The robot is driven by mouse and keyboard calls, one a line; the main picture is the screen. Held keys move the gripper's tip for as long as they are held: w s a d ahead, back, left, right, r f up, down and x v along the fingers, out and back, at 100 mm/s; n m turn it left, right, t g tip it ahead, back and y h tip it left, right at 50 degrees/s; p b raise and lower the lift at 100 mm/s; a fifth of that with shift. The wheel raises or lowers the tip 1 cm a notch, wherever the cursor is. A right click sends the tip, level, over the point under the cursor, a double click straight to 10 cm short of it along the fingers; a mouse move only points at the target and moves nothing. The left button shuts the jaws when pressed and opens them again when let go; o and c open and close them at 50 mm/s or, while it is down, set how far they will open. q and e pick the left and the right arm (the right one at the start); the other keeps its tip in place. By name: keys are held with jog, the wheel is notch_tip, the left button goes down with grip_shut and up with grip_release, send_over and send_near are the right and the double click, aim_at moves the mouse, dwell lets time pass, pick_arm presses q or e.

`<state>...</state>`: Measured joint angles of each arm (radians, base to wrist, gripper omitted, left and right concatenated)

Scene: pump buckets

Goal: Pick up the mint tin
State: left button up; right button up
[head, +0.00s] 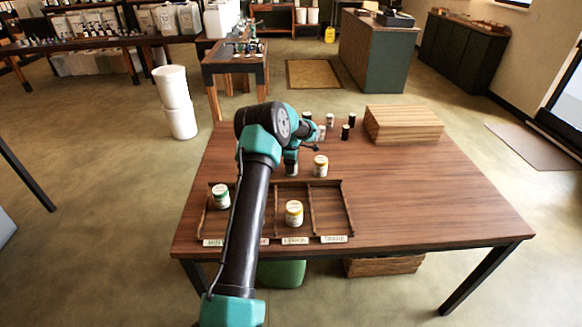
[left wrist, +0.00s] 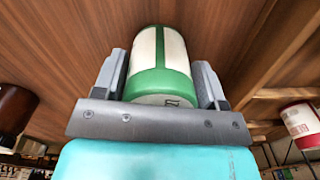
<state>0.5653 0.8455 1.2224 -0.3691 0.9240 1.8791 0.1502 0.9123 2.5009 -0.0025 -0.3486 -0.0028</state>
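A white tin with green bands (left wrist: 160,65), matching the mint tin, sits between the two fingers of my left gripper (left wrist: 160,85) in the left wrist view. A finger lies close along each side; I cannot tell if both press on it. In the head view my left gripper (head: 291,162) points down just behind the wooden tray (head: 345,205), and the arm mostly hides the tin there. Another green-and-white tin (head: 221,195) stands in the tray's left compartment. My right gripper is not in view.
A yellow-and-white tin (head: 294,213) stands in the tray; another (head: 320,166) stands behind it. Small dark bottles (head: 345,132) and a slatted wooden box (head: 403,124) are at the back. The table's right side (head: 440,200) is clear.

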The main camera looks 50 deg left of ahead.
pick_arm(q)
jog(key=c, duration=0.5)
jog(key=shift+c, duration=0.3)
jog(key=shift+r, duration=0.1)
notch_tip(320, 180, up, 10)
jog(key=shift+f, duration=0.1)
dwell(0.4)
